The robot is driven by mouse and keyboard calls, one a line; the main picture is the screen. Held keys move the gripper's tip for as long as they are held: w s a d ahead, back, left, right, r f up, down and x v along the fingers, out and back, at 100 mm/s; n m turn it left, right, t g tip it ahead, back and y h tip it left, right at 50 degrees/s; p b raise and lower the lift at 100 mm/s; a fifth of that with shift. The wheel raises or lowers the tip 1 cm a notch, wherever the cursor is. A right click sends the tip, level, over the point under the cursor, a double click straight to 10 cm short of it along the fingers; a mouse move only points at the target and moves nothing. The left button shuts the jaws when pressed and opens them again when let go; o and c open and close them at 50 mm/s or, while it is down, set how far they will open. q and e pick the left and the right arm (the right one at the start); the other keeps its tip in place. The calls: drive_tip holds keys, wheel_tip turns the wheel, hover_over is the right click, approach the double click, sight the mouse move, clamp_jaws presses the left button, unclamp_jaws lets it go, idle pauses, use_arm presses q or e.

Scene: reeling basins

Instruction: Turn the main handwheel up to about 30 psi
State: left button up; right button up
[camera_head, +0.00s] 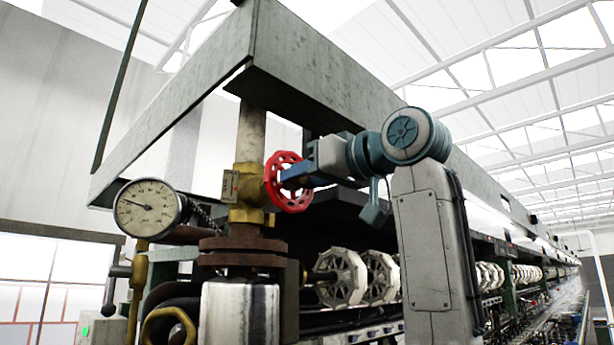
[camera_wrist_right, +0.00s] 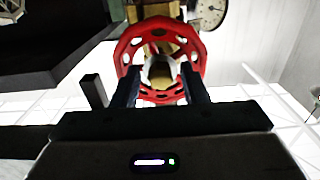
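The red handwheel (camera_head: 288,158) sits on a brass valve (camera_head: 246,190) on a vertical pipe. My right gripper (camera_head: 284,177) is at the wheel's face. In the right wrist view the handwheel (camera_wrist_right: 128,52) fills the upper middle, and the two dark fingers of my right gripper (camera_wrist_right: 160,85) are spread apart, overlapping its rim on either side of the hub. I cannot tell whether they touch it. The round pressure gauge (camera_head: 147,208) is left of the valve; its needle points left and slightly up, and its numbers are too small to read. My left gripper is not in view.
A large green-grey metal beam (camera_head: 310,75) hangs above. White reels (camera_head: 342,278) line the machine behind my right arm.

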drive_tip(key=b+v, duration=0.3)
drive_tip(key=v, duration=0.4)
drive_tip(key=shift+r, duration=0.15)
idle(0.6)
